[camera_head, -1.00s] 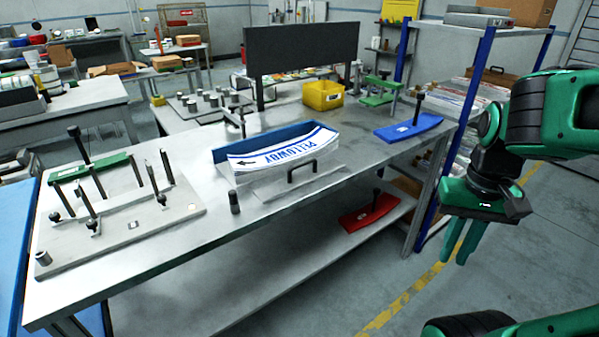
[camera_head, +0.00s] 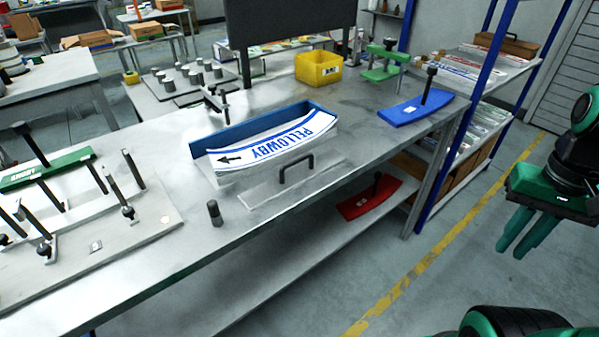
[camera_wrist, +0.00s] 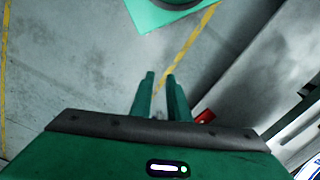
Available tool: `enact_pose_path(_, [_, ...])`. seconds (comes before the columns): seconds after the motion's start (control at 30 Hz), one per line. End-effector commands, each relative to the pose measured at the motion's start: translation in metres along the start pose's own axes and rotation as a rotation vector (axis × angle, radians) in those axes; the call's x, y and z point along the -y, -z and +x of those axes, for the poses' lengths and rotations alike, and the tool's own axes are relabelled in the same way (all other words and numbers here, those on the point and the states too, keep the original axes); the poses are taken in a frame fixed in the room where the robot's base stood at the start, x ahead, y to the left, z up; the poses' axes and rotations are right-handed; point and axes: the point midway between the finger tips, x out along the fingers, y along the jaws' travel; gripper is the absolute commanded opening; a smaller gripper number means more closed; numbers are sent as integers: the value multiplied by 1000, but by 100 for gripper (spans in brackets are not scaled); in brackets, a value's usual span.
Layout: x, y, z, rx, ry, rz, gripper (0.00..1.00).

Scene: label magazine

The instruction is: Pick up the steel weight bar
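A flat grey steel bar with a black U-shaped handle, which I take for the steel weight bar (camera_head: 262,195), lies on the workbench in the head view. It is just in front of the blue label magazine (camera_head: 207,143), which holds a stack of white and blue labels (camera_head: 270,150). My gripper (camera_head: 514,249) is at the right of the head view, out over the floor beyond the bench, pointing down. It is well apart from the bar. In the wrist view my gripper (camera_wrist: 160,76) shows a gap between its fingers with only floor between them. The bar does not show there.
A short dark cylinder (camera_head: 215,214) stands left of the bar. A fixture plate with upright pins (camera_head: 120,232) fills the bench's left. A blue curved piece with a post (camera_head: 405,112) and a yellow bin (camera_head: 319,68) sit behind. A red piece (camera_head: 362,203) lies on the lower shelf.

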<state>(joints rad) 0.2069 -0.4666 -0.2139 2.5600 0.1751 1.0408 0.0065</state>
Motion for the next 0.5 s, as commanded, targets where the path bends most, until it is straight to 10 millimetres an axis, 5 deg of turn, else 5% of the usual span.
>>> enact_pose_path(0.13, [-3,-8,-5,-14,9,-23,15])
enact_pose_path(0.27, [13,10,-10,-42,26,-197,15])
enact_pose_path(0.37, [47,34,-15,-83,53,-473,15])
enact_pose_path(0.5, [116,66,-25,-177,104,-976,15])
